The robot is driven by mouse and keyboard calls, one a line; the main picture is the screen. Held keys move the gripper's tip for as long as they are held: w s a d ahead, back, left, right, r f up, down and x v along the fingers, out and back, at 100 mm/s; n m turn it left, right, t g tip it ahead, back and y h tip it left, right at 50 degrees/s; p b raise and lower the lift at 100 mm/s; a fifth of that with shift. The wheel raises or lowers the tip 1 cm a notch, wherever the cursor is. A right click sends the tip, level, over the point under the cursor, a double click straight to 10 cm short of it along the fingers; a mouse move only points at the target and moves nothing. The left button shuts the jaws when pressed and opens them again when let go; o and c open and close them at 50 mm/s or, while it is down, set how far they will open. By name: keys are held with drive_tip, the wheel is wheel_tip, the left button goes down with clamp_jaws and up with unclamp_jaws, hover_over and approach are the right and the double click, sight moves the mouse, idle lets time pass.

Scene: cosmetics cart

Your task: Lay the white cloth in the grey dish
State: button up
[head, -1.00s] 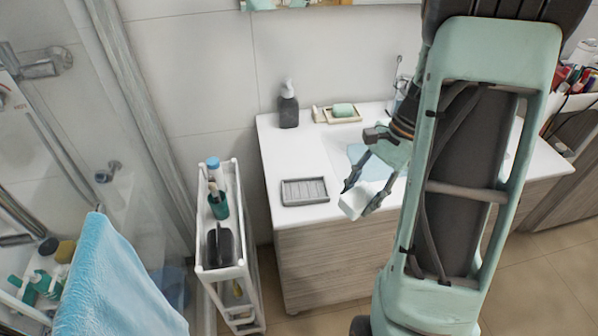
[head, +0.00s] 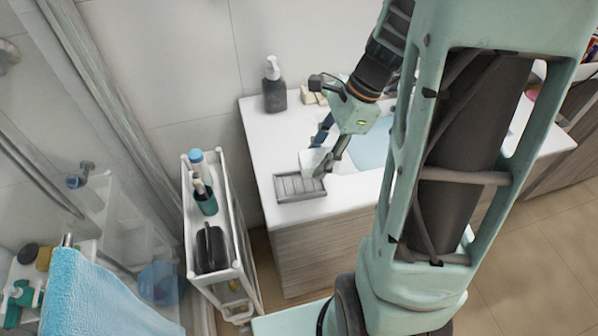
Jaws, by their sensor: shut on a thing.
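The white cloth (head: 311,160) is a small folded-looking white piece between the fingers of my gripper (head: 325,157). My gripper is shut on it and points down over the counter. The grey dish (head: 287,189) is a ribbed rectangular dish near the counter's front left edge. The cloth is at the dish's back right end, partly over it in the picture. I cannot tell whether the cloth touches the dish. One finger hides part of the cloth.
A dark soap pump bottle (head: 274,86) stands at the back left of the white counter (head: 262,140). A basin (head: 372,148) lies right of my gripper. A narrow white cart (head: 237,224) with bottles stands left of the counter. A blue towel (head: 95,293) hangs at lower left.

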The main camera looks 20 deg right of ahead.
sight(316, 150)
drive_tip(key=a+f, duration=0.1)
drive_tip(key=w+a+f, duration=0.1)
drive_tip(key=f, duration=0.1)
drive_tip(key=w+a+f, duration=0.1)
drive_tip(key=f, duration=0.1)
drive_tip(key=shift+a, duration=0.15)
drive_tip(key=f, duration=0.3)
drive_tip(key=shift+w+a+f+b, duration=0.1)
drive_tip(key=shift+w+a+b, duration=0.05)
drive_tip(key=shift+a+b, duration=0.15)
drive_tip(key=shift+s+d+f+b, duration=0.1)
drive_tip(key=shift+s+f+b, duration=0.2)
drive_tip(key=shift+f, duration=0.2)
drive_tip(key=shift+s+d+f+b, duration=0.15)
drive_tip(key=shift+f+b, duration=0.1)
drive_tip(key=shift+f, duration=0.25)
drive_tip(key=shift+c, duration=0.4)
drive_tip(key=o, duration=0.7)
drive_tip(key=shift+a, duration=0.1)
drive_tip(key=o, duration=0.4)
drive_tip(key=shift+w+f, duration=0.15)
drive_tip(key=shift+w, duration=0.05)
drive_tip(key=shift+w+a+r, duration=0.1)
drive_tip(key=shift+w+r, duration=0.05)
drive_tip(key=shift+r, duration=0.25)
